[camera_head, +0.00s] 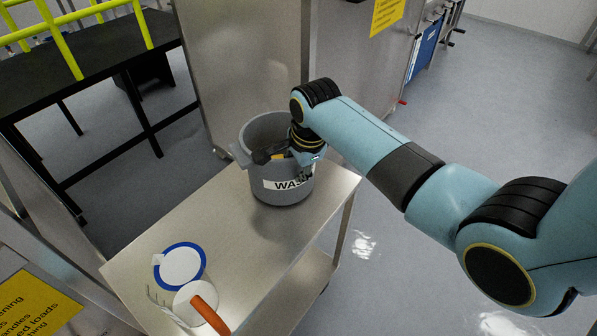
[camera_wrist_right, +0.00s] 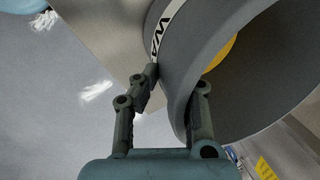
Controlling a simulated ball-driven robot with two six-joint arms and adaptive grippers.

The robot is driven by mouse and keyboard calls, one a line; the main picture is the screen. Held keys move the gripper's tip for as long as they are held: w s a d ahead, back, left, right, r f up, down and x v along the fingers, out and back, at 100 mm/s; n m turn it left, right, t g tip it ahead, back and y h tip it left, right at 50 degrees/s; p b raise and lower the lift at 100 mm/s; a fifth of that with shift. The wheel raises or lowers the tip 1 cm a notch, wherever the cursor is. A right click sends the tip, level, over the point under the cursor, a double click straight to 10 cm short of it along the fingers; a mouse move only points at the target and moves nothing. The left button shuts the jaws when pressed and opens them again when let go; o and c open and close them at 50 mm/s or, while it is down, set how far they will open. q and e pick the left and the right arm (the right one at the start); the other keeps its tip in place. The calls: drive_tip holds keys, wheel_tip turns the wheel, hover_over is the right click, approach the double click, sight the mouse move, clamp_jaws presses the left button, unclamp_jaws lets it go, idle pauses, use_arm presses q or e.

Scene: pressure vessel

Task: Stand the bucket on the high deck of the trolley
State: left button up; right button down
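The grey bucket (camera_head: 251,170) with a white label reading "WAS..." stands upright on the high deck (camera_head: 225,222) of the steel trolley, near its far end. My right gripper (camera_head: 295,162) is at the bucket's right rim. In the right wrist view my right gripper (camera_wrist_right: 172,90) straddles the bucket wall (camera_wrist_right: 180,60), one finger outside beside the label and one on the inner side. The rim partly hides the fingers, so whether they pinch the wall is unclear. Something dark and yellow shows inside the bucket. My left gripper is not in view.
A blue-rimmed white disc (camera_head: 181,266) and a white container with an orange handle (camera_head: 207,314) are at the deck's near end. Bare deck separates them from the bucket. A lower shelf (camera_head: 308,275) lies underneath. A steel cabinet (camera_head: 245,70) stands behind; a black platform (camera_head: 85,65) is at left.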

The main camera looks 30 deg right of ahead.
drive_tip(key=shift+f, duration=0.45)
drive_tip(key=c, duration=1.5)
unclamp_jaws()
